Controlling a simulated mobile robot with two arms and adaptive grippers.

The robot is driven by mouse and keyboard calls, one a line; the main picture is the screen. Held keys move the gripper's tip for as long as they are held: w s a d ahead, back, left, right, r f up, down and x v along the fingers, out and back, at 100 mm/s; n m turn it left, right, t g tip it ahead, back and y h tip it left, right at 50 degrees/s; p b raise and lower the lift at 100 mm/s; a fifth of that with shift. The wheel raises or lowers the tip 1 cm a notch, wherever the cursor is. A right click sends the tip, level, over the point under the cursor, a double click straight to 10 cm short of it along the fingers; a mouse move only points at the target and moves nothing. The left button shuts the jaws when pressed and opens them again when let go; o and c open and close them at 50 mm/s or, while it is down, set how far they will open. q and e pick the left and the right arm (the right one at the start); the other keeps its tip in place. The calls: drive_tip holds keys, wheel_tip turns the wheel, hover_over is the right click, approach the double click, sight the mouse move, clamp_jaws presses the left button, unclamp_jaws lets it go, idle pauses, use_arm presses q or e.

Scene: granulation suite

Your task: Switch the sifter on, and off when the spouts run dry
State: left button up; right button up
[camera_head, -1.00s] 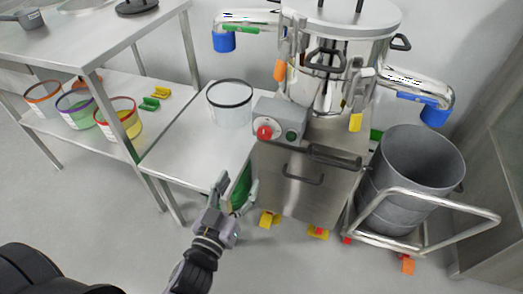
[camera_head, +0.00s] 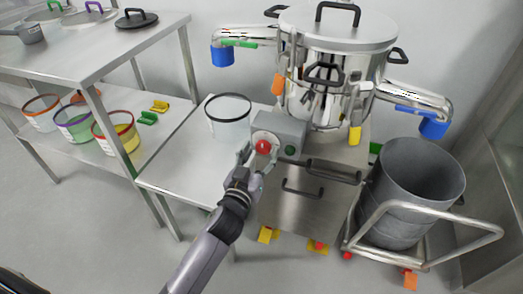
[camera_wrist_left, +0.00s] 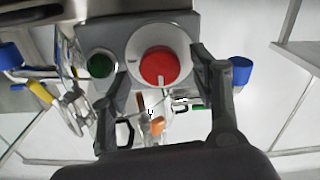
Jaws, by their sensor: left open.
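The steel sifter (camera_head: 335,60) stands on a steel cabinet, with a grey control box (camera_head: 283,128) at its front left. The box carries a red knob (camera_head: 263,147) and a green button (camera_head: 290,150). My left gripper (camera_head: 258,160) is open just in front of the red knob. In the left wrist view the red knob (camera_wrist_left: 159,68) with a white mark lies between the open fingers, and the green button (camera_wrist_left: 101,64) is beside it. I cannot tell if the fingers touch the knob. The left spout (camera_head: 248,33) and right spout (camera_head: 410,94) have blue ends; no flow is visible.
A pail (camera_head: 230,118) stands on the low table (camera_head: 185,165) at left. A grey bin (camera_head: 410,185) sits on a wheeled trolley (camera_head: 455,216) below the right spout. A steel bench (camera_head: 90,50) with tubs on its lower shelf stands left.

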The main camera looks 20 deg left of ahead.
use_arm(q)
drive_tip(key=shift+w, duration=0.85)
drive_tip(key=c, duration=1.1)
drive_tip(key=shift+c, duration=0.2)
